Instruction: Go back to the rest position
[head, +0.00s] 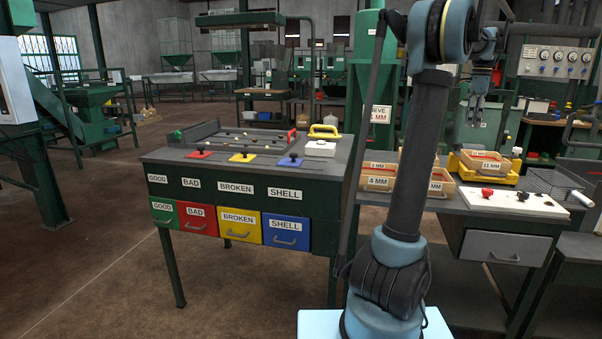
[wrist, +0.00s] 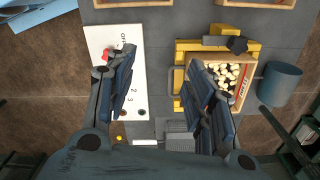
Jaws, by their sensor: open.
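My gripper (head: 478,103) hangs from my raised arm at the upper right of the head view, fingers pointing down. In the wrist view its two dark fingers (wrist: 160,62) are spread wide with nothing between them. It is above the right-hand work table, over the gap between a white control panel (wrist: 97,42) and a yellow sieve frame (wrist: 180,58). A wooden tray (wrist: 241,92) of pale pieces sits in the yellow frame, partly hidden by the right finger.
The sorting bench (head: 260,168) with labelled coloured drawers stands left of my arm. Wooden sieve trays (head: 380,183) lie on the right table, partly behind my arm. A blue-grey cylinder (wrist: 280,84) stands beside the yellow frame. The floor (head: 90,240) at left is clear.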

